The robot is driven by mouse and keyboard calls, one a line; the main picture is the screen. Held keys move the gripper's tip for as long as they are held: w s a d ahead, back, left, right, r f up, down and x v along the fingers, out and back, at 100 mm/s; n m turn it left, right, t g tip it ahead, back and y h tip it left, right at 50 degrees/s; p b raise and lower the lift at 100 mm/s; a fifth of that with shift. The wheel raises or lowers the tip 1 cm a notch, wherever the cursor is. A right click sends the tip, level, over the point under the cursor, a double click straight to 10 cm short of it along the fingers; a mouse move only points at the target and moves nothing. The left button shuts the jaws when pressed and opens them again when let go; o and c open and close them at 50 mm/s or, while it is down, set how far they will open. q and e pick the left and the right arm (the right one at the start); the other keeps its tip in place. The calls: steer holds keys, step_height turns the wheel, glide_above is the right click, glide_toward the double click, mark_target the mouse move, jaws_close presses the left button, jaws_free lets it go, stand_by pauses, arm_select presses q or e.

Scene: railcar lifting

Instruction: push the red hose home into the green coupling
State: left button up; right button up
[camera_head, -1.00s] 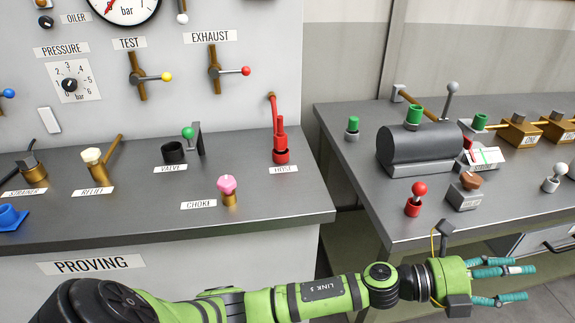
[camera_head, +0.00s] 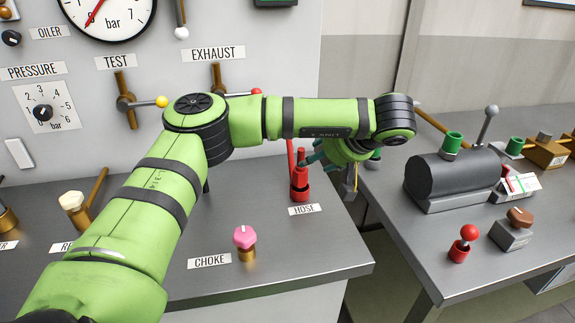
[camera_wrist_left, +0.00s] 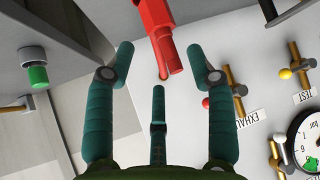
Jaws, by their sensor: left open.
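The red hose (camera_head: 301,172) stands upright in a red holder (camera_head: 300,193) behind the HOSE label on the left bench. In the left wrist view the red hose (camera_wrist_left: 167,45) lies ahead, between the outer fingers, with clear gaps on both sides. My left gripper (camera_head: 317,160) is beside the hose on its right, fingers open and empty; my forearm partly hides it. The left wrist view shows its three teal fingers (camera_wrist_left: 160,88) spread apart. A green coupling (camera_head: 452,143) sits on top of the dark tank on the right bench. My right gripper is out of view.
A gap separates the left bench from the right bench. The dark tank (camera_head: 450,180), a lever (camera_head: 489,122), a red knob (camera_head: 461,245) and a brown-topped block (camera_head: 515,228) stand on the right bench. A pink CHOKE knob (camera_head: 245,237) stands in front of the hose.

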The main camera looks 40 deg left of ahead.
mark_target(306, 172)
arm_select(q)
steer(key=p+x, duration=0.2)
steer(key=x, duration=0.2)
steer(key=shift+a+f, duration=0.2)
steer(key=shift+a, duration=0.1)
steer(key=shift+w+a+f, duration=0.15)
steer(key=shift+a+f, duration=0.2)
steer(key=shift+d, duration=0.1)
jaws_close()
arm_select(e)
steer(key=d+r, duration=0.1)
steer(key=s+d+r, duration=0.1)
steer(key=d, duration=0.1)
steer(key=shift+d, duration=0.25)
